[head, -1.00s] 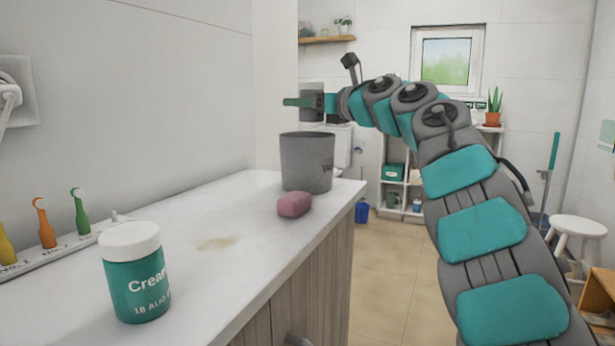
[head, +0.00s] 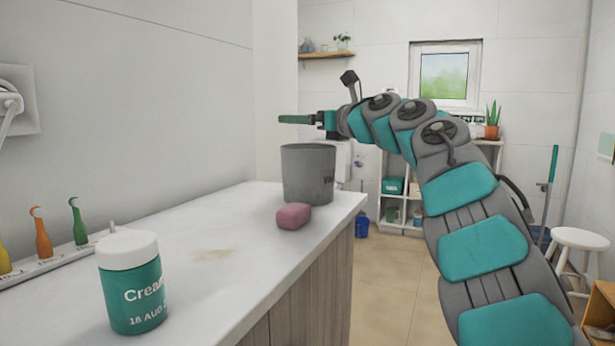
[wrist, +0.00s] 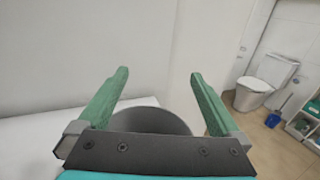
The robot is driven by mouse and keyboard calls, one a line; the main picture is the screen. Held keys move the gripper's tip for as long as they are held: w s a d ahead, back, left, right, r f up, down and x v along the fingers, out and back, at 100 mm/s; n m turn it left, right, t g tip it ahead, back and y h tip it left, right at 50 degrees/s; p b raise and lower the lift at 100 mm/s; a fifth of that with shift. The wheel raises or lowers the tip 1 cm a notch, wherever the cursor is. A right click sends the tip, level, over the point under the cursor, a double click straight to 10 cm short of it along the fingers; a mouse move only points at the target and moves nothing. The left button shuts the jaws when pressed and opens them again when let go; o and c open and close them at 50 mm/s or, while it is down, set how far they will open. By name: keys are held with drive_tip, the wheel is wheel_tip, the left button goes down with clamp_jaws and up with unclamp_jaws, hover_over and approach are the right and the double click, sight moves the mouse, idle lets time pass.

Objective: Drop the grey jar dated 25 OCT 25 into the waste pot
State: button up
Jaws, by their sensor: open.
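My gripper (head: 284,119) is above the pot, open and empty. In the wrist view its two green fingers (wrist: 158,74) are spread wide, with the pot's rim (wrist: 150,101) below and between them. The grey jar is not visible in any current view. The inside of the pot is mostly hidden, so I cannot see whether the jar lies there.
A teal cream jar (head: 132,285) with a white lid, dated 18 AUG, stands at the counter's near left. A pink soap bar (head: 293,216) lies just in front of the pot. Coloured brushes (head: 42,232) stand in a rack by the wall.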

drive_tip(key=b+v, duration=0.3)
drive_tip(key=v, duration=0.4)
drive_tip(key=shift+s+d, duration=0.25)
drive_tip(key=shift+r, duration=0.1)
